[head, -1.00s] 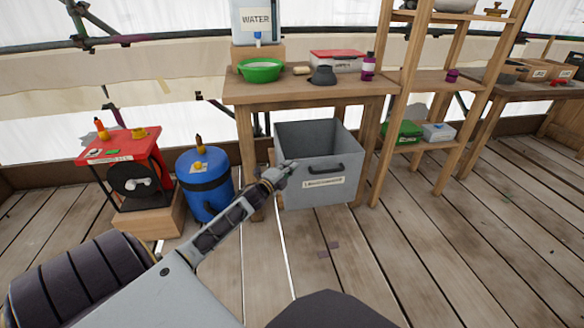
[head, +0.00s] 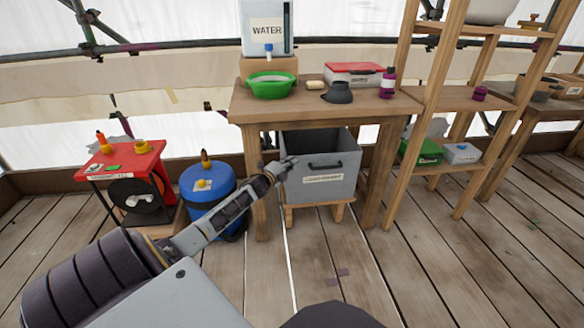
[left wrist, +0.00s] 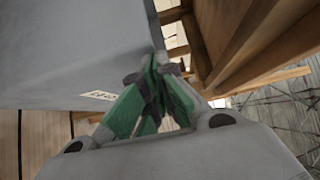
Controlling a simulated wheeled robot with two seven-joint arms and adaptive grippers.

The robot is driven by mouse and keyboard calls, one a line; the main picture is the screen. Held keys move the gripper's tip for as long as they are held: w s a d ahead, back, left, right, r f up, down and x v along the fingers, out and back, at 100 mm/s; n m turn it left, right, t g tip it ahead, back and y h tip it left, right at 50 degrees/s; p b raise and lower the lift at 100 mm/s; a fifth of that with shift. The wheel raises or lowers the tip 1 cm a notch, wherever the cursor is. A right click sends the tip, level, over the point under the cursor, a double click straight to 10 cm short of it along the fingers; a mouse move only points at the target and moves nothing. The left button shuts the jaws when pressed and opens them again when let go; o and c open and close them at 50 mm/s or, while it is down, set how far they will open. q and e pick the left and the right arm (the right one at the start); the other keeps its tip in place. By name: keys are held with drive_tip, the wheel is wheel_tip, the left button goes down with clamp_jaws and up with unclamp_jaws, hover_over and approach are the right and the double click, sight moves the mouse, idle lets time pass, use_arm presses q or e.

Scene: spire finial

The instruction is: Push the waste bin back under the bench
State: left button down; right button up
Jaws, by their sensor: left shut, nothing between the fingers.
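The grey waste bin (head: 333,180) stands upright under the wooden bench (head: 330,108), on a low wooden support (head: 305,218). Its front face, with a dark handle and a white label, shows; its back part is hidden in shade under the bench top. My left gripper (head: 287,165) is shut and empty at the upper left of the bin's front face. In the left wrist view its green fingers (left wrist: 155,98) are together close against the grey bin (left wrist: 75,45); I cannot tell whether they touch it. My right gripper is not in view.
A blue drum (head: 208,190) and a red-topped stand (head: 125,165) are left of the bench. A wooden shelf unit (head: 440,95) is right of it. The bench top holds a green bowl (head: 271,85) and a water container (head: 267,28). The floor in front is clear.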

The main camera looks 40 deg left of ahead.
use_arm(q)
drive_tip(key=shift+w+a+r, duration=0.2)
drive_tip(key=shift+w+a, duration=0.25)
drive_tip(key=shift+a, duration=0.25)
